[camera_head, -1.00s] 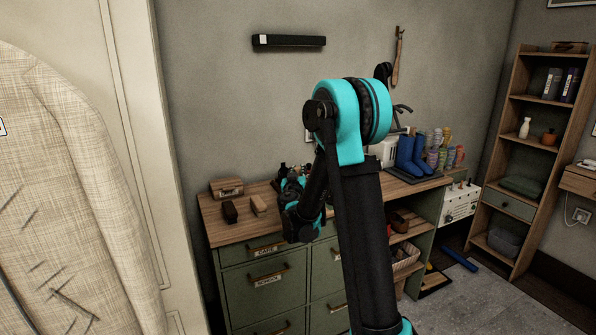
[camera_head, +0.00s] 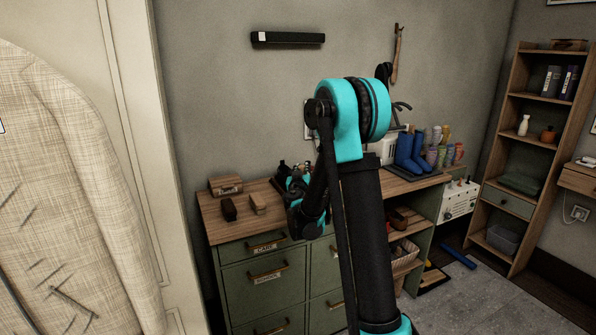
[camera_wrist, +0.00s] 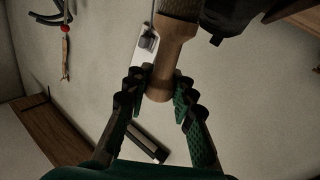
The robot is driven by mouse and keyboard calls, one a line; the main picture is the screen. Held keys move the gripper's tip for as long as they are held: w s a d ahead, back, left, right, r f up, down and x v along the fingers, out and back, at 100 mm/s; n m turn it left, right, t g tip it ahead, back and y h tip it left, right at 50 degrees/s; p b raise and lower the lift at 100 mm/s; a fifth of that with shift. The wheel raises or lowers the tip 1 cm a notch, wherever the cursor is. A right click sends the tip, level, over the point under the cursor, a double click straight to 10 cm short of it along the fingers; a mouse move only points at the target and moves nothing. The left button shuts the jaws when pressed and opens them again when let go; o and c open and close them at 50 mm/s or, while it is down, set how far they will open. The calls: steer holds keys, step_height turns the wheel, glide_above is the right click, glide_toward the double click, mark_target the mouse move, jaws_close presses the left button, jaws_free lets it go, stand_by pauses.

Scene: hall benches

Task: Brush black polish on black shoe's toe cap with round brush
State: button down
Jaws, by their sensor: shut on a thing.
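My gripper (camera_wrist: 160,88) is shut on the wooden handle of the round brush (camera_wrist: 171,60). The brush's dark bristle end is at the top edge of the wrist view, partly cut off. A dark shape (camera_wrist: 222,18) lies just right of the bristles; I cannot tell whether it is the black shoe or whether they touch. In the head view my gripper (camera_head: 292,182) is over the wooden bench top (camera_head: 232,229), with small dark items around it. My arm hides part of that area, and neither the shoe's toe cap nor the polish can be made out.
A wooden box (camera_head: 226,185), a dark brush-like block (camera_head: 228,209) and a lighter block (camera_head: 257,203) sit on the bench's left. Blue boots (camera_head: 409,153) stand at its right end. A shelf unit (camera_head: 522,150) is farther right. The bench's front left is clear.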

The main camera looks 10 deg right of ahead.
steer(key=shift+w+d, duration=0.3)
steer(key=shift+d, duration=0.55)
steer(key=shift+s+a, duration=0.2)
steer(key=shift+a, duration=0.45)
steer(key=shift+s+a, duration=0.25)
steer(key=shift+a, duration=0.35)
steer(key=shift+s+a, duration=0.2)
steer(key=shift+a, duration=0.45)
steer(key=shift+s+d+r, duration=0.1)
steer(key=shift+s+r, duration=0.15)
steer(key=shift+r, duration=0.7)
steer(key=shift+s+d+r, duration=0.1)
steer(key=shift+s+r, duration=0.1)
steer(key=shift+r, duration=0.75)
steer(key=shift+s+d+r, duration=0.1)
steer(key=shift+s+r, duration=0.15)
steer(key=shift+r, duration=0.7)
steer(key=r, duration=0.3)
steer(key=shift+s, duration=0.35)
steer(key=shift+f, duration=0.15)
